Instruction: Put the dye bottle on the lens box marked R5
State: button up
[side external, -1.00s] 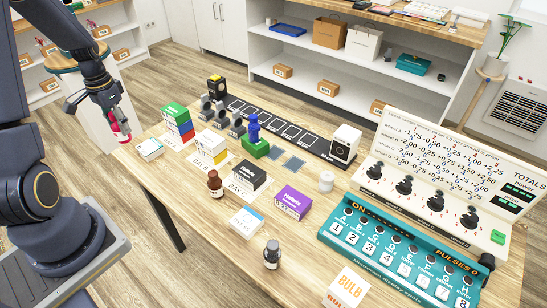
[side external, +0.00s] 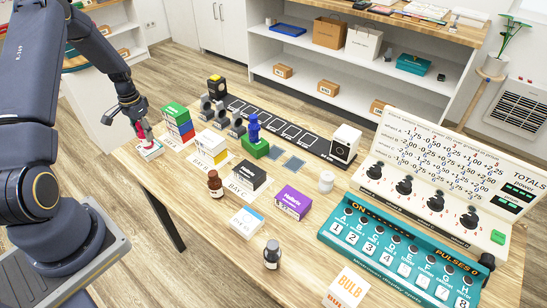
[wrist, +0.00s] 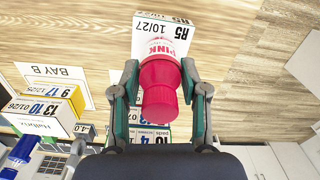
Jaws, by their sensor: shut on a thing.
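The dye bottle (wrist: 159,80), pink-red with a wide cap and a label reading PINK, is between the fingers of my gripper (wrist: 160,85), which is shut on it. It also shows in the side view (side external: 147,140), small and partly hidden by the fingers. The lens box marked R5 (wrist: 165,32) is white, with 10/27 printed on it. In the side view this box (side external: 151,153) lies at the table's left end, right under the bottle. The bottle looks upright over the box top; whether they touch is too small to tell.
A stack of green, blue and red boxes (side external: 178,122) stands close to the right of my gripper. White-and-yellow boxes (side external: 212,146), a brown bottle (side external: 215,184) and a dark bottle (side external: 272,254) stand farther right. The table's left edge is close to the R5 box.

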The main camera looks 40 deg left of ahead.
jog(key=o, duration=1.2)
jog(key=shift+f, duration=0.1)
